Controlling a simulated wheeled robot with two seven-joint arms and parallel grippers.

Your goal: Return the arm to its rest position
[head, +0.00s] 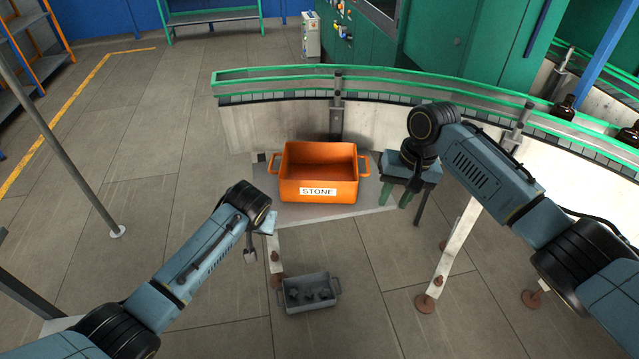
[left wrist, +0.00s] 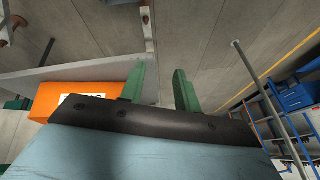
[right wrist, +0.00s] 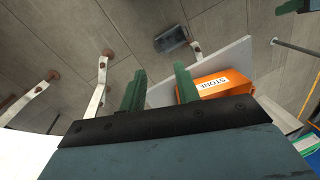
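My right gripper (head: 397,197) hangs to the right of the orange crate in the head view, with its green fingers pointing down. In the right wrist view its two fingers (right wrist: 159,85) stand apart with nothing between them. My left arm comes in from the lower left of the head view and ends to the left of and in front of the crate; its gripper is mostly hidden there. In the left wrist view the left gripper's green fingers (left wrist: 160,88) are apart and empty. Neither gripper touches anything that I can see.
An orange crate (head: 318,190) labelled STONE sits on a grey tabletop (head: 300,214). A grey bin (head: 309,305) with dark lumps is on the floor in front. A grey post (head: 60,140) rises at left.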

